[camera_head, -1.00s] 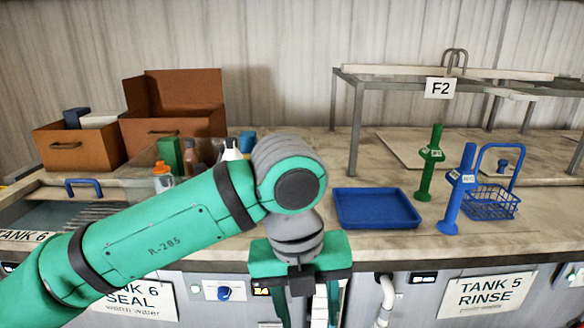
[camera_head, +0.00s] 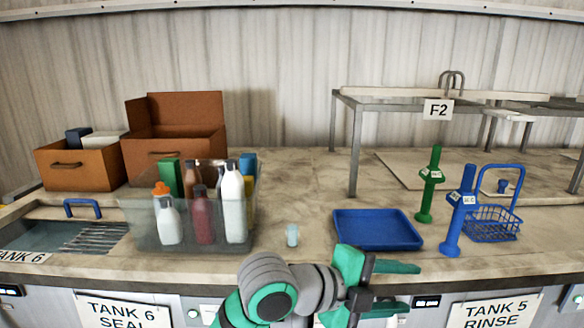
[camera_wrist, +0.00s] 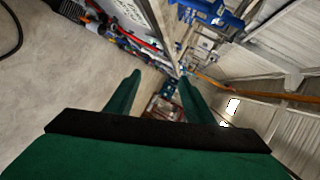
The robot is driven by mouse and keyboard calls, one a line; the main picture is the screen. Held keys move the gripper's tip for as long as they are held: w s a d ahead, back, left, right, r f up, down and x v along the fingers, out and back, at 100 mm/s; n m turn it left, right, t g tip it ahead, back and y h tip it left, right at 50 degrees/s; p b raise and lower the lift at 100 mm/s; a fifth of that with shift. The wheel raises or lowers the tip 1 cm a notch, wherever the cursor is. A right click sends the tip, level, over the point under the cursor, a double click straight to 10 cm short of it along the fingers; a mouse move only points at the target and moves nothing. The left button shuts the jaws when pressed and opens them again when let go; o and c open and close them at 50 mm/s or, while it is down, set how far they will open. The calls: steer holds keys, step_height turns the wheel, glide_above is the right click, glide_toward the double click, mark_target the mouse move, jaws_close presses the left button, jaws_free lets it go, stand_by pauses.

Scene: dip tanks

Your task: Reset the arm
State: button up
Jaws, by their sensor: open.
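My green and grey gripper (camera_head: 398,287) is low in front of the counter in the head view, below the blue tray, with its fingers pointing right. The fingers are apart and nothing shows between them. In the wrist view my open gripper (camera_wrist: 155,95) points out over the floor and a far part of the room, with no object between its fingers. My arm is folded low at the bottom middle of the head view.
A blue tray (camera_head: 378,243), a small clear cup (camera_head: 292,236) and a clear bin (camera_head: 150,236) of bottles stand on the counter. Green (camera_head: 428,190) and blue (camera_head: 457,215) upright handled tools and a blue wire basket (camera_head: 492,226) stand at right. Tank 6 (camera_head: 50,236) is at left.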

steer(key=w+a+f+n+t+y, duration=0.1)
steer(key=w+a+f+n+t, duration=0.1)
steer(key=f+n+t, duration=0.65)
steer(key=w+a+f+n+t+y, duration=0.1)
steer(key=w+a+f+n+t, duration=0.3)
steer(key=n, duration=0.8)
steer(key=s+a+f+n+t+y, duration=0.1)
steer(key=s+a+f+n+y, duration=0.1)
steer(key=s+f+n+y, duration=0.35)
steer(key=s+a+f+n+t+y, duration=0.1)
steer(key=s+a+f+n+y, duration=0.15)
steer(key=f, duration=0.55)
steer(key=s+a+f+n+g+y, duration=0.1)
steer(key=s+a+f+y, duration=0.1)
steer(key=s+f, duration=0.45)
steer(key=s+a+f+n+g+y, duration=0.1)
steer(key=s+a+f+n, duration=0.15)
steer(key=s, duration=0.65)
steer(key=s+a+f+m+g, duration=0.1)
steer(key=s+a, duration=0.3)
steer(key=s, duration=1)
steer(key=shift+f+m, duration=0.2)
steer(key=shift+m, duration=0.6)
steer(key=shift+s+g, duration=0.1)
steer(key=shift+g, duration=0.15)
steer(key=shift+c, duration=0.6)
